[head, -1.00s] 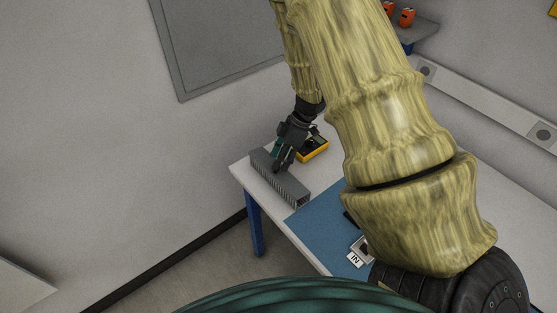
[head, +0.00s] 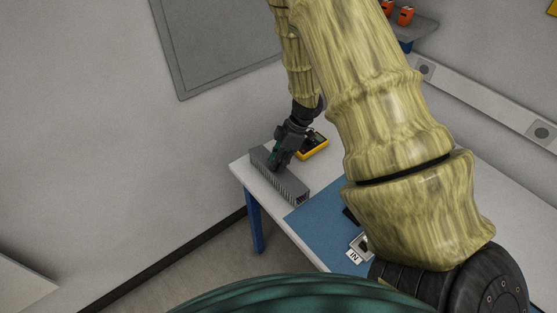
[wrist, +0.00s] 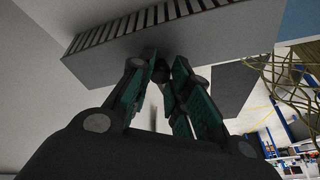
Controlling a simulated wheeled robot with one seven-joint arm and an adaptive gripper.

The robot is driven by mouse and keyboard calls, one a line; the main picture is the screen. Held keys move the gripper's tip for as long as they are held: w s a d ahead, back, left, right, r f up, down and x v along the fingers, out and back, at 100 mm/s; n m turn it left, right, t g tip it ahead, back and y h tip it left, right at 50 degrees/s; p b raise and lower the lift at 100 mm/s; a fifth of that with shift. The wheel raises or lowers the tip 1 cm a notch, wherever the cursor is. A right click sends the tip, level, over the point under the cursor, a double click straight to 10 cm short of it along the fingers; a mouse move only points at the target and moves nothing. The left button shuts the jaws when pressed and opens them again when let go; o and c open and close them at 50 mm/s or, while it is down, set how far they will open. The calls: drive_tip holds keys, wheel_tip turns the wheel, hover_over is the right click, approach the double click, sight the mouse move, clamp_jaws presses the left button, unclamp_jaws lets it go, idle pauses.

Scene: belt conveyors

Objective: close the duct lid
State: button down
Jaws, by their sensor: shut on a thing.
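The grey slotted wiring duct (head: 293,188) lies along the left part of the white table in the head view. Its slotted side (wrist: 150,22) and plain grey face also show at the top of the wrist view. My gripper (head: 275,163) is low over the duct's far half. In the wrist view my gripper (wrist: 163,68) has its fingertips close together against the grey face, shut on what looks like the duct lid (wrist: 215,45). The fingers hide the contact, and I cannot clearly tell lid from duct body or how far the lid is closed.
A yellow-and-black meter (head: 313,146) lies just right of my gripper. A blue mat (head: 318,226) and a box marked "IN" (head: 355,256) are nearer me. The white table's left edge is close to the duct. A grey wall panel (head: 220,45) hangs behind.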

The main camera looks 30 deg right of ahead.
drive_tip(key=shift+a, duration=0.1)
drive_tip(key=shift+a+f+h+p, duration=0.15)
drive_tip(key=shift+a+h+p, duration=0.1)
drive_tip(key=shift+h+p, duration=0.35)
drive_tip(key=shift+a+f+h, duration=0.3)
drive_tip(key=shift+f+h, duration=0.05)
drive_tip(key=shift+h, duration=0.65)
drive_tip(key=c, duration=1.3)
unclamp_jaws()
drive_tip(key=shift+f, duration=0.15)
wheel_tip(320, 180, up, 12)
drive_tip(key=s+d, duration=0.1)
drive_tip(key=shift+s, duration=0.15)
drive_tip(key=shift+d, duration=0.1)
